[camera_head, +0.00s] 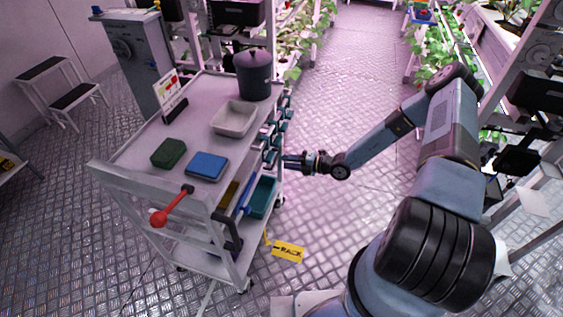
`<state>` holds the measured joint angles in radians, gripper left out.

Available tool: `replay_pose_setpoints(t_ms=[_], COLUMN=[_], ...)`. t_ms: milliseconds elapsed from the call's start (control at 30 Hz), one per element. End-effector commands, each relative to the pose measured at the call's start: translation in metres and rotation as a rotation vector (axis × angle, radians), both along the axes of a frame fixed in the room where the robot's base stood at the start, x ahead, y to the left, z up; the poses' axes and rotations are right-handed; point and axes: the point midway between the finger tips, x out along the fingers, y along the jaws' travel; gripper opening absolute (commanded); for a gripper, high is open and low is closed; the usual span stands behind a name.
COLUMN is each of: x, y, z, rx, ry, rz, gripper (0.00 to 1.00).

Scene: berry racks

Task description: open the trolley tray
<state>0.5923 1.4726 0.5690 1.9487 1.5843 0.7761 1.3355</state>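The grey trolley (127,135) stands left of centre, with flat goods on its top shelf. My gripper (290,161) is at the trolley's right side, level with the small teal-and-dark holders (272,140) along that edge. It is too small and dark to tell whether it is open or shut, or whether it touches the trolley. A teal tray (262,198) sits below the top shelf on the right side, with a blue bar (244,194) beside it. Whether this tray is the one that opens is unclear. A pale open tray (234,118) rests on top.
The trolley top also holds a dark lidded pot (253,75), a green box (168,153), a blue box (207,166) and a sign (170,95). A red-knobbed lever (158,218) sticks out in front. Plant racks (440,50) stand right; the middle aisle floor is clear.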

Motion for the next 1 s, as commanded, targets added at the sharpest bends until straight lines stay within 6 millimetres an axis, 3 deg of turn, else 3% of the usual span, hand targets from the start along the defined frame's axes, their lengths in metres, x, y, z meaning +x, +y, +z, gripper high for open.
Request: replay_pose_setpoints(t_ms=[100, 300, 733, 1000], x=[0.006, 0.013, 0.016, 0.016], y=[0.019, 0.038, 0.045, 0.045], z=[-0.004, -0.009, -0.010, -0.010], rx=[0.002, 0.000, 0.000, 0.000], ry=[0.001, 0.000, 0.000, 0.000], rz=[0.002, 0.002, 0.001, 0.002], gripper=[0.37, 0.37, 0.37, 0.11])
